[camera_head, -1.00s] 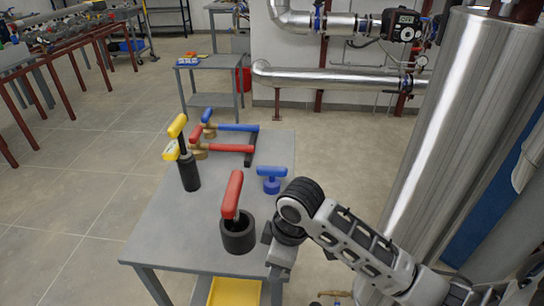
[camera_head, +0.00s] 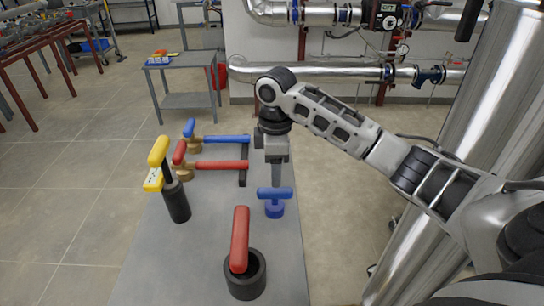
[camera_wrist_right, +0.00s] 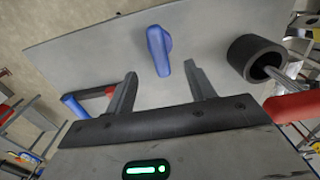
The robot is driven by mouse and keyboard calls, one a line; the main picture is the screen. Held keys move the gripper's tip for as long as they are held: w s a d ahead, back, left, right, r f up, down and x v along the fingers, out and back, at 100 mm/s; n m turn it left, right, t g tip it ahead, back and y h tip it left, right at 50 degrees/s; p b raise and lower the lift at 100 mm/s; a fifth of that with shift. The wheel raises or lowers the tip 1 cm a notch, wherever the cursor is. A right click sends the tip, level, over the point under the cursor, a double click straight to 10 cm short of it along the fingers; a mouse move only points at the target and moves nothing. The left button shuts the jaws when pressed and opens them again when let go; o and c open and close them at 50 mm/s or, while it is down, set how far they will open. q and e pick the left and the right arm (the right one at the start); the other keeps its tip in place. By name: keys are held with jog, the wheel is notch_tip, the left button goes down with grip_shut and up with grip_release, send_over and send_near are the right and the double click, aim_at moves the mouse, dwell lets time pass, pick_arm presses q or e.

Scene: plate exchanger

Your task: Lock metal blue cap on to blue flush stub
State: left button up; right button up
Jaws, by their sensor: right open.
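The blue cap (camera_head: 274,208) with its T-shaped handle stands upright on the grey table near its right edge. It also shows in the wrist view (camera_wrist_right: 160,50), ahead of the fingers and roughly midway between them. My right gripper (camera_head: 271,182) is just behind the cap in the head view. Its two fingers (camera_wrist_right: 162,76) are apart, with nothing held between them. A blue-handled pipe piece (camera_head: 222,139) lies at the table's far end; I cannot tell whether it is the flush stub. My left gripper is out of view.
On the table (camera_head: 190,262) stand a red-handled piece in a black cup (camera_head: 245,273) and a black cylinder with a yellow handle (camera_head: 175,202). A red-handled pipe piece (camera_head: 220,165) lies behind. A large metal tank (camera_head: 450,150) rises at the right.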

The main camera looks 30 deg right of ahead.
notch_tip(320, 180, down, 4)
jog(key=b, duration=0.3)
jog(key=shift+b, duration=0.4)
jog(key=shift+f+p, duration=0.55)
jog(key=shift+f, duration=0.1)
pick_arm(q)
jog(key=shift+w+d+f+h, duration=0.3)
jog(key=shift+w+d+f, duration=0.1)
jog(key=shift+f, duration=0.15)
pick_arm(e)
jog(key=shift+f, duration=1)
grip_shut()
jog(key=shift+w, duration=0.1)
